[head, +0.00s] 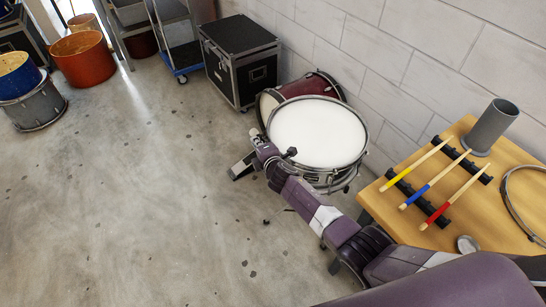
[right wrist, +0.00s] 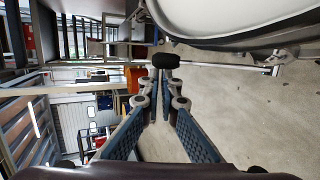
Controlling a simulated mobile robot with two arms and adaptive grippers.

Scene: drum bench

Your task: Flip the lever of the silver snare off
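The silver snare (head: 318,130) with its white head stands right of centre in the head view. Its rim and underside (right wrist: 235,38) cross the top right of the right wrist view. A thin metal rod with a black knob (right wrist: 166,61) sticks out beside the drum; I take it for the lever. A dark knob (head: 290,152) also shows at the drum's near left edge. My right gripper (head: 256,137) is at the drum's left side. In the right wrist view its fingertips (right wrist: 159,82) are close together, just below the knob. Contact is unclear. My left gripper is out of view.
A maroon drum (head: 322,84) and a black case (head: 240,62) stand behind the snare, near the wall. A wooden table (head: 482,225) with several drumsticks and a grey cup (head: 492,127) is at the right. The floor at left is mostly clear.

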